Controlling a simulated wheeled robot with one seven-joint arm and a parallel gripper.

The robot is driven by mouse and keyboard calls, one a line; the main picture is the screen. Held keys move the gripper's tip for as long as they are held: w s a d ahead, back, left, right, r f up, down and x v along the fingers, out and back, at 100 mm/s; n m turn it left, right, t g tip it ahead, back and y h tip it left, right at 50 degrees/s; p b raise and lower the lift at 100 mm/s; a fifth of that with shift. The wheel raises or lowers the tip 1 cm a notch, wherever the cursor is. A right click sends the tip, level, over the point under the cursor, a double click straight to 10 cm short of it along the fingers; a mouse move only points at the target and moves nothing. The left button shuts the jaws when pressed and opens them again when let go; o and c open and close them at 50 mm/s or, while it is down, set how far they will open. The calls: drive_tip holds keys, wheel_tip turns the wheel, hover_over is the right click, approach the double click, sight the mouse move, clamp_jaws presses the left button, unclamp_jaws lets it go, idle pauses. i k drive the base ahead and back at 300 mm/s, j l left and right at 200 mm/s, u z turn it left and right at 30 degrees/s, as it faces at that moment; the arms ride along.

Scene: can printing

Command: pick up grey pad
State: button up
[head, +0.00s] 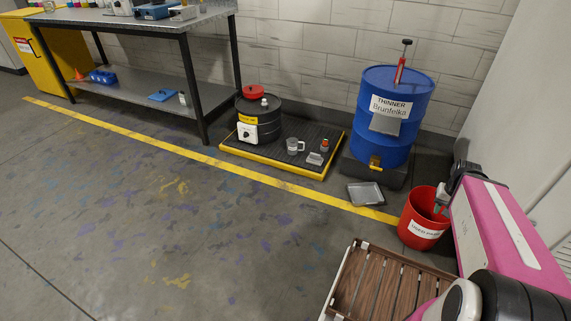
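No single thing is clearly the grey pad. A small light-grey flat piece (315,159) lies on the black spill tray (235,146) and may be a pad. A grey sheet-like piece (385,124) is on the front of the blue thinner drum (409,88), below its label. My gripper (440,203) is at the lower right, at the rim of the red bucket (416,227), well right of both grey pieces. Its fingers are small and partly hidden, so whether they are open or hold something cannot be told.
A shallow grey tray (366,194) lies on the floor before the drum. A black drum (263,122), a mug (293,146) and a small orange-capped bottle (324,145) stand on the spill tray. A metal workbench (150,25) is at left. Floor centre is clear.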

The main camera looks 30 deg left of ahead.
sight(313, 158)
drive_tip(key=u, duration=1.1)
drive_tip(key=k, duration=0.5)
drive_tip(key=i+j+z, duration=0.15)
drive_tip(key=i+j, duration=0.15)
drive_tip(key=i+j+z, duration=0.15)
drive_tip(key=i+j, duration=0.15)
drive_tip(key=i, duration=0.15)
drive_tip(key=i+j+z, duration=0.15)
drive_tip(key=i+j, duration=0.2)
drive_tip(key=i+j+z, duration=0.1)
drive_tip(key=i+j, duration=0.2)
drive_tip(key=j, duration=0.15)
drive_tip(key=i+j+z, duration=0.15)
drive_tip(key=i+j, duration=0.2)
drive_tip(key=i+j+z, duration=0.15)
drive_tip(key=j, duration=0.4)
drive_tip(key=i+j+z, duration=0.15)
drive_tip(key=i+j, duration=0.25)
drive_tip(key=j, duration=0.1)
